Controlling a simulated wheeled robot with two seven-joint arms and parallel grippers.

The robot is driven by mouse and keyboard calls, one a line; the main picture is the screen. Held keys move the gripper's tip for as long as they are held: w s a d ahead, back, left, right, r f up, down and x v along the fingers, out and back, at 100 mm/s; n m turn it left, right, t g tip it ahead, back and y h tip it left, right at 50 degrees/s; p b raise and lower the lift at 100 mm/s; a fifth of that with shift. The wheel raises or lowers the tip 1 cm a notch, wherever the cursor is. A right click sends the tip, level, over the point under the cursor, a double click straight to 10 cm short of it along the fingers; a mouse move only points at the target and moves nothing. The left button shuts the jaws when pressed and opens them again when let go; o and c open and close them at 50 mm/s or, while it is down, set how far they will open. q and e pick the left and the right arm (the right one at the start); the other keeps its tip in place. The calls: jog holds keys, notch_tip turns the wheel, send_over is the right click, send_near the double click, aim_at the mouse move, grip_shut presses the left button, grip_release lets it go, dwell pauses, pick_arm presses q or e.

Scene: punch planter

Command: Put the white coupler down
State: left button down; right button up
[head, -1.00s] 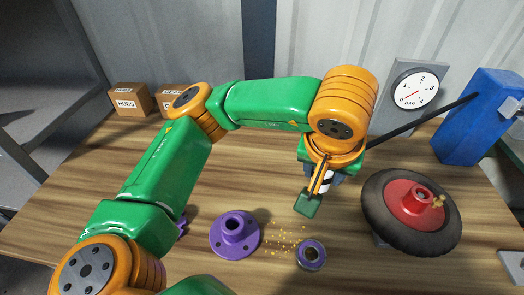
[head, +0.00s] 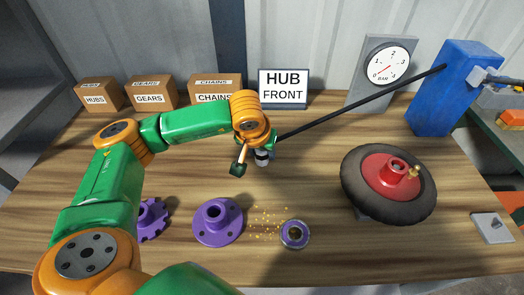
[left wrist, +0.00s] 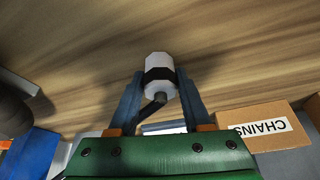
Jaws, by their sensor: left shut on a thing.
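The white coupler (head: 262,158), with a black band, is at the end of a black hose (head: 360,103). My left gripper (head: 263,151) is shut on it, in front of the sign and the chains box. In the left wrist view the coupler (left wrist: 159,64) sits between the two fingers of my left gripper (left wrist: 159,83), with wood beyond it. I cannot tell whether it touches the table (head: 310,180). My right gripper is not in view.
A wheel (head: 360,187) with a red hub and brass valve lies at right. Purple flange (head: 235,232), purple gear (head: 153,222) and ring (head: 304,241) lie in front, near gold bits. A blue post (head: 447,90), gauge (head: 375,92), sign (head: 283,101) and boxes (head: 214,80) stand behind.

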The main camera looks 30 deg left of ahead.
pick_arm(q)
jog(key=shift+f, duration=0.2)
jog(key=shift+c, duration=1.7)
grip_release()
jog(key=shift+r, duration=0.1)
jog(key=shift+r, duration=0.1)
jog(key=shift+r, duration=0.35)
jog(key=v, duration=1.1)
jog(key=shift+s+p, duration=0.3)
jog(key=shift+p, duration=0.15)
jog(key=shift+r, duration=0.15)
